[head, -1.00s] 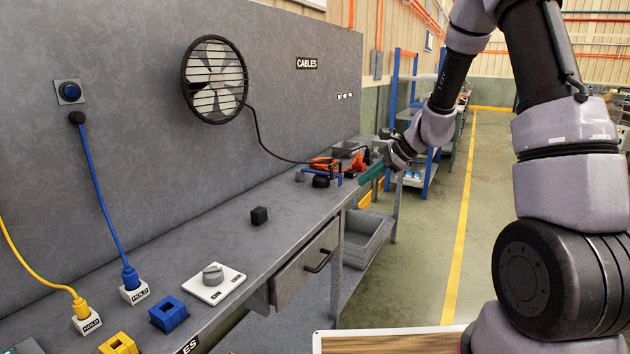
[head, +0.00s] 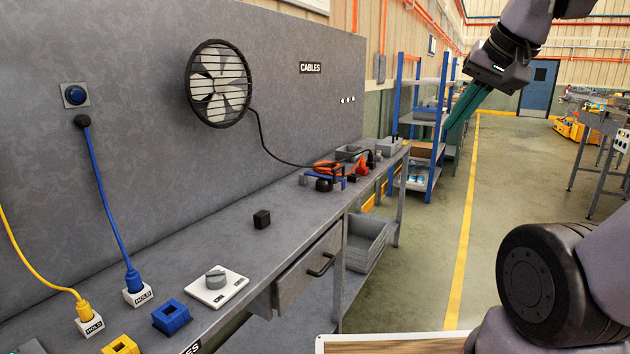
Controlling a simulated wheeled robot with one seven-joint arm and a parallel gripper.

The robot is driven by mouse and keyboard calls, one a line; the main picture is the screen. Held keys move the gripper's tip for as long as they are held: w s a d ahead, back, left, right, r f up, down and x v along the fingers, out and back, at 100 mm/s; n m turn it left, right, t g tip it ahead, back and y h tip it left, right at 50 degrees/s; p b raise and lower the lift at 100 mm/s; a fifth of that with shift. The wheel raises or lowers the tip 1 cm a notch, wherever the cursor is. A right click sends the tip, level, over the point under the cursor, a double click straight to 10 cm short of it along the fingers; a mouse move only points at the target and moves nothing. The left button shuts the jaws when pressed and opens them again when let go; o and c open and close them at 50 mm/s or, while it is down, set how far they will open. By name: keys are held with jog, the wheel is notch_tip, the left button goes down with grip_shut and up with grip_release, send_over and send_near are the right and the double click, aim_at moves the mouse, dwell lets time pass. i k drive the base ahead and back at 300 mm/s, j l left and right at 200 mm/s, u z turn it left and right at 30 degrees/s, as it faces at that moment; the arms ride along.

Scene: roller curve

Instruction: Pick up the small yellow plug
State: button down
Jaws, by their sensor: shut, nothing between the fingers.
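The small yellow plug (head: 84,309) stands upright in a white holder marked HOLD (head: 90,326) at the lower left of the workbench. A yellow cable (head: 35,271) runs from it up to the left edge of the picture. My gripper (head: 451,130) is at the upper right, far from the plug, out over the aisle side of the bench. Its long green fingers point down and left, close together, with nothing held between them.
A blue plug (head: 133,280) stands in a second white holder. A yellow socket block (head: 120,345), a blue socket block (head: 171,316), a switch plate with a knob (head: 216,287) and a black block (head: 262,219) sit on the bench (head: 240,250). A fan (head: 218,84) is on the back panel.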

aim_at(84, 310)
jog(key=u, duration=1.95)
